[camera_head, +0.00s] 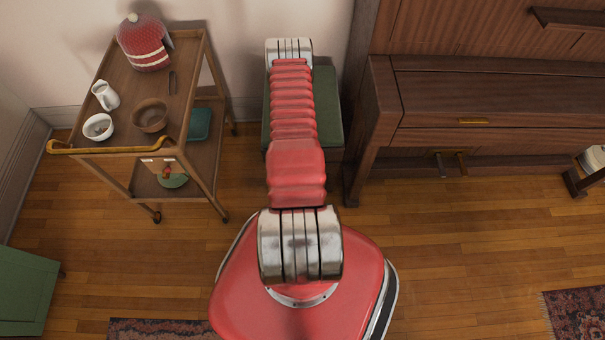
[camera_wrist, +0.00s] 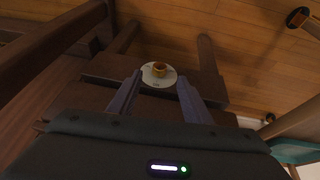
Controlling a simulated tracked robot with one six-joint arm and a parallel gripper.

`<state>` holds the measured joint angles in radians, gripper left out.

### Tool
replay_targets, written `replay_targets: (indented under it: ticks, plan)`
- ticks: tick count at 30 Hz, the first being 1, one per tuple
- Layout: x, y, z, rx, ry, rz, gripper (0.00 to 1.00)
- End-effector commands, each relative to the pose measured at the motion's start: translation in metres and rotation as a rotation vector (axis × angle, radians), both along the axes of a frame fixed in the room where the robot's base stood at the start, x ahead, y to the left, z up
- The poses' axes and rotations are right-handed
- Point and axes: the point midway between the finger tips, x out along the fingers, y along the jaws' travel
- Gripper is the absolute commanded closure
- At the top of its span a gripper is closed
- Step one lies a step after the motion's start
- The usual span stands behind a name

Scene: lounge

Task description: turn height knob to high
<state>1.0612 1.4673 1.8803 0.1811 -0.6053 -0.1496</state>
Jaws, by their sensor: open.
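The height knob (camera_wrist: 160,68) is a small brownish-orange knob on a round, pale dial plate (camera_wrist: 148,80). The plate is on a dark wooden board (camera_wrist: 102,72) in the wrist view. Any marks on the dial are too small to read. My gripper (camera_wrist: 160,77) is open, with one dark finger on each side of the dial in the picture. I cannot tell whether either finger touches the knob. In the head view my red arm reaches to a green-topped bench (camera_head: 327,105) and hides part of it. The gripper and knob cannot be made out there.
A brown piano (camera_head: 430,95) stands close on the right. Wooden floor (camera_head: 470,230) is open in front.

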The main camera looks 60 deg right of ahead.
Motion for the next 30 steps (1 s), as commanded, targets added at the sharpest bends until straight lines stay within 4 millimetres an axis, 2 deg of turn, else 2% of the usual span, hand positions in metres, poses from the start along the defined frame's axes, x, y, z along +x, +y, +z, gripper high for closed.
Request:
replay_targets:
  ticks: [18,30]
  plan:
    - [0.007,-0.027,-0.067,0.001,0.0,0.0,0.55]
    - [0.008,-0.032,-0.077,0.001,0.001,0.001,0.55]
